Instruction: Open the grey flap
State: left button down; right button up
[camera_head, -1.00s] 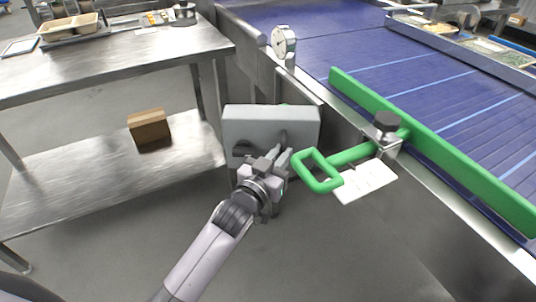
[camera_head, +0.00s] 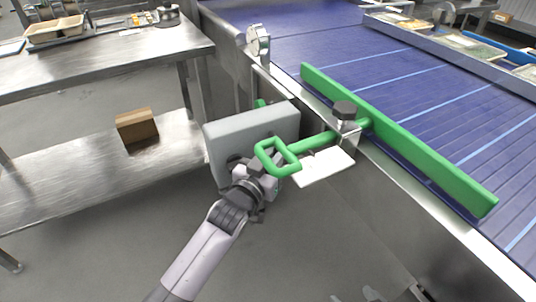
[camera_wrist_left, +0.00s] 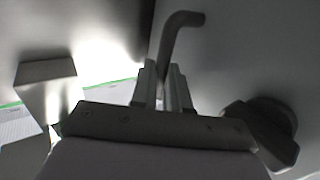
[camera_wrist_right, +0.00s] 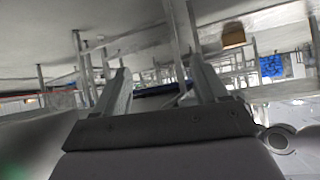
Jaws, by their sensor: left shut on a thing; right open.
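The grey flap (camera_head: 228,137) is a thick grey panel beside the conveyor. It stands at an angle, its left end lower in the head view. In the left wrist view, a bent dark rod handle (camera_wrist_left: 176,38) rises from between the fingers of my left gripper (camera_wrist_left: 165,85), which is shut on it. A dark round knob (camera_wrist_left: 262,128) is to the right of these fingers. In the head view, the left fingertips are hidden near the green loop. My right gripper (camera_wrist_right: 163,88) is open and empty, with its tips at the bottom edge of the head view (camera_head: 392,292).
A green loop handle (camera_head: 278,166) and a white plate (camera_head: 325,169) overlap the flap's right side in view. A green guide rail (camera_head: 410,147) runs along the blue conveyor (camera_head: 345,38). A steel table (camera_head: 100,62) with a brown box (camera_head: 137,126) below is at left.

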pick_arm(q)
jog(key=shift+s+d+r, duration=0.1)
jog(key=shift+s+d, duration=0.15)
jog(key=shift+d, duration=0.4)
pick_arm(e)
jog(key=shift+s+d+r, duration=0.15)
jog(key=shift+d+r, duration=0.05)
jog(key=shift+d, duration=0.2)
pick_arm(q)
jog(key=shift+d, duration=0.1)
jog(key=c, duration=1.2)
grip_release()
jog(key=shift+c, duration=0.2)
jog(key=shift+o, duration=0.5)
jog(key=shift+d, duration=0.15)
jog(key=shift+w, duration=0.1)
pick_arm(e)
jog(key=shift+d, duration=0.15)
pick_arm(q)
jog(key=shift+a, duration=0.2)
jog(key=p+v, duration=0.1)
jog(key=v, duration=0.6)
jog(key=shift+p, duration=0.3)
pick_arm(e)
jog(key=shift+r, duration=0.6)
